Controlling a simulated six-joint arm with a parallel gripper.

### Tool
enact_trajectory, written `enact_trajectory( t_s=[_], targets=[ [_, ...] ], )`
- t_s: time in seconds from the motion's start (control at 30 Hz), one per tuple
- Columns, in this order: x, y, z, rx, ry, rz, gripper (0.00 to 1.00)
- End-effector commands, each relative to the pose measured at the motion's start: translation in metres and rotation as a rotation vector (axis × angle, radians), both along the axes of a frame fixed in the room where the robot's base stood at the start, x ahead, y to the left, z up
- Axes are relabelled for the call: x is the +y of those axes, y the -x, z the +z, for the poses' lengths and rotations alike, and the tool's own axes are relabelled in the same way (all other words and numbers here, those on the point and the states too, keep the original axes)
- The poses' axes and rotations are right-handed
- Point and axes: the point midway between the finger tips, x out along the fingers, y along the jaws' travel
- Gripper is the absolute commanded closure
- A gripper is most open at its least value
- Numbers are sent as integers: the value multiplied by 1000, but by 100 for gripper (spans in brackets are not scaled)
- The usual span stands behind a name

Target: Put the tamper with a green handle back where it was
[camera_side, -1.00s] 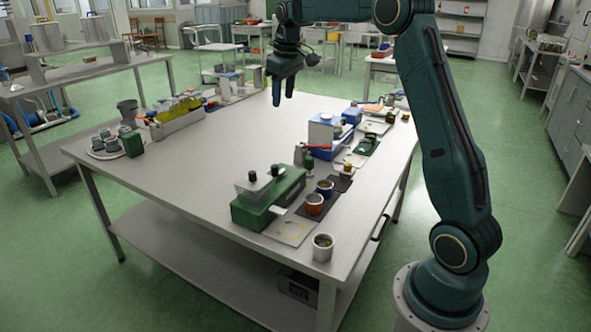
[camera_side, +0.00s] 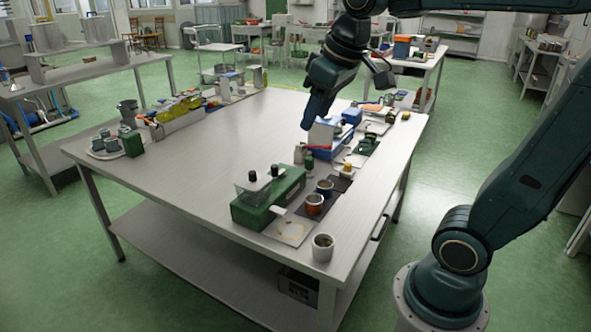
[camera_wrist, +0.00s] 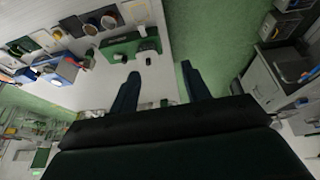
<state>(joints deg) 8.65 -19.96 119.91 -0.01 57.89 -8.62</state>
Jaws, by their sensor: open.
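A small upright piece with a dark green upper part (camera_side: 308,159) stands beside the blue-and-white machine in the side view. It looks like the green-handled tamper, but it is too small to be sure. My gripper (camera_side: 307,122) is above and just left of the blue-and-white machine (camera_side: 324,134), tilted down, and seems empty. In the wrist view my gripper's two fingers (camera_wrist: 160,85) are spread apart with nothing between them. I cannot tell the tamper in the wrist view.
A green box machine (camera_side: 268,207) with dark knobs stands near the table's front. A tray of grey cups (camera_side: 104,152) is at left. The table's middle is clear.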

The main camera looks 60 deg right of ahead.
Motion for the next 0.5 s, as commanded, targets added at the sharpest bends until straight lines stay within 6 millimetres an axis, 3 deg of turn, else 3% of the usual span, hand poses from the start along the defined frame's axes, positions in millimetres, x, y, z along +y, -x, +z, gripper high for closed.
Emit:
enact_trajectory(
  t_s=[0.3, 0.5],
  targets=[
    [33, 73, -32, -74, -32, 12, 53],
    [42, 101, -52, -102, -49, 15, 53]
  ],
)
